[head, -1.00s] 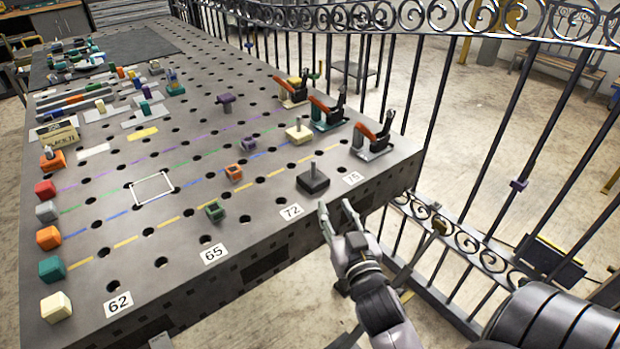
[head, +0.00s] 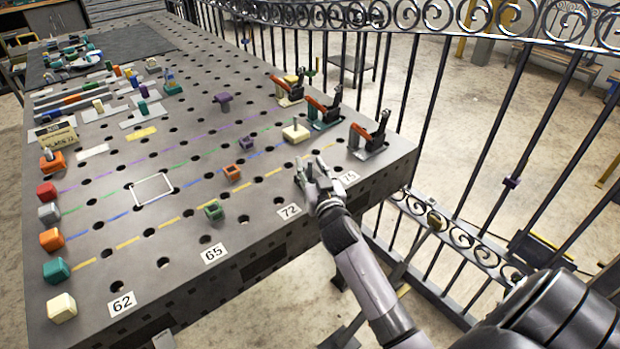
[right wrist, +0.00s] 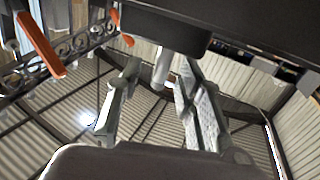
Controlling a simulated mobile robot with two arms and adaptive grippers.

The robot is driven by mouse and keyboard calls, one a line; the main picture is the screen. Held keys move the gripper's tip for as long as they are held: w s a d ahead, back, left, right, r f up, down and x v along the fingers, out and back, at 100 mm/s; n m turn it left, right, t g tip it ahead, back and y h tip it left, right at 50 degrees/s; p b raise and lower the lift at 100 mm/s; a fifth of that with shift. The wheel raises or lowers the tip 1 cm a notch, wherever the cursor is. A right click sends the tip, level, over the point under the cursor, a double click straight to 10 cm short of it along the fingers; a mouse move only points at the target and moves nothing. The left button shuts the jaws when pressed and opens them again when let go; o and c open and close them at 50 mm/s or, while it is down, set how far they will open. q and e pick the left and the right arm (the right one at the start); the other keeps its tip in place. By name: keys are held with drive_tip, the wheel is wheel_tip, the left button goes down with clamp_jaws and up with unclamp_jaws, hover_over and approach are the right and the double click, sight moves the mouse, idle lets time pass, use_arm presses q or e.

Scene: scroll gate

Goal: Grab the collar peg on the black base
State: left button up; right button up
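My right gripper (head: 312,174) is over the near right part of the table, where it hides the black base in the head view. In the right wrist view the dark block of the black base (right wrist: 165,28) shows at the top, with the pale collar peg (right wrist: 163,66) sticking out from it. The peg appears between the two spread fingers of my right gripper (right wrist: 160,100), with gaps on both sides. The gripper looks open. My left gripper is not in view.
Toggle clamps with orange handles (head: 369,138) stand along the right edge. A cream block with a peg (head: 295,133) is just behind my right gripper. A small orange block (head: 231,173) and a green block (head: 214,210) lie to the left. An iron railing (head: 420,110) runs beyond the table.

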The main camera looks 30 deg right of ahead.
drive_tip(key=shift+w+d, duration=0.2)
drive_tip(key=shift+w, duration=0.4)
drive_tip(key=shift+s, duration=0.1)
drive_tip(key=shift+c, duration=0.5)
clamp_jaws()
